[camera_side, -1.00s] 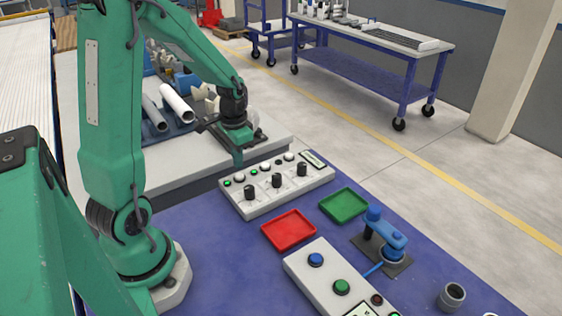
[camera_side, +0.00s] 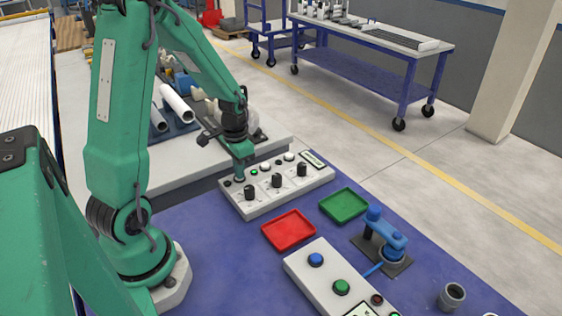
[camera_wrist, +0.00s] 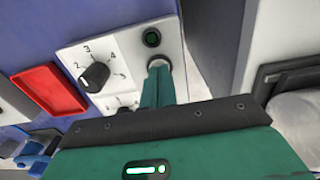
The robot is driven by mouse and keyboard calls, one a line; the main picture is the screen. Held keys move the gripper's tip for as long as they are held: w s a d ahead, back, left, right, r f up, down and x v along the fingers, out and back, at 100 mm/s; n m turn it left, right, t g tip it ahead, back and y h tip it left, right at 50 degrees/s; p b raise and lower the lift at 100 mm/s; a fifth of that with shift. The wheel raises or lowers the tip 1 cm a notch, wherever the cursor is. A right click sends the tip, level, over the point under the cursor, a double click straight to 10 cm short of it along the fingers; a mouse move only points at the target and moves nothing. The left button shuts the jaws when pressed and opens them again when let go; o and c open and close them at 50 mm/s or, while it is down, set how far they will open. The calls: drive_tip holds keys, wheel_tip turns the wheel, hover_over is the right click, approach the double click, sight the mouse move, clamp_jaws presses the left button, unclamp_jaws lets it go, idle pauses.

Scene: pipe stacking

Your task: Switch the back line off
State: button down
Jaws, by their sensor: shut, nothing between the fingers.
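The white control panel (camera_side: 262,205) stands on the blue table with three black knobs, a row of lamps and white push buttons. My gripper (camera_side: 240,176) is shut and points down at the panel's left-end button, at its tips or just above it. A numbered dial knob (camera_wrist: 95,76) shows beside the fingers.
A red tray (camera_side: 289,230) and a green tray (camera_side: 344,205) lie in front of the panel. A second button box (camera_side: 330,275), a blue valve device (camera_side: 384,235) and a grey cup (camera_side: 451,296) stand nearer. Pipes (camera_side: 176,103) lie on the bench behind.

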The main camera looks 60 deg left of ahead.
drive_tip(key=shift+s+d+f, duration=0.1)
drive_tip(key=shift+s+f, duration=0.05)
drive_tip(key=shift+f, duration=0.55)
drive_tip(key=shift+r, duration=0.1)
wheel_tip(320, 180, up, 14)
drive_tip(key=shift+w+a+r, duration=0.2)
drive_tip(key=shift+w+r, duration=0.05)
drive_tip(key=shift+w, duration=0.05)
idle(1.5)
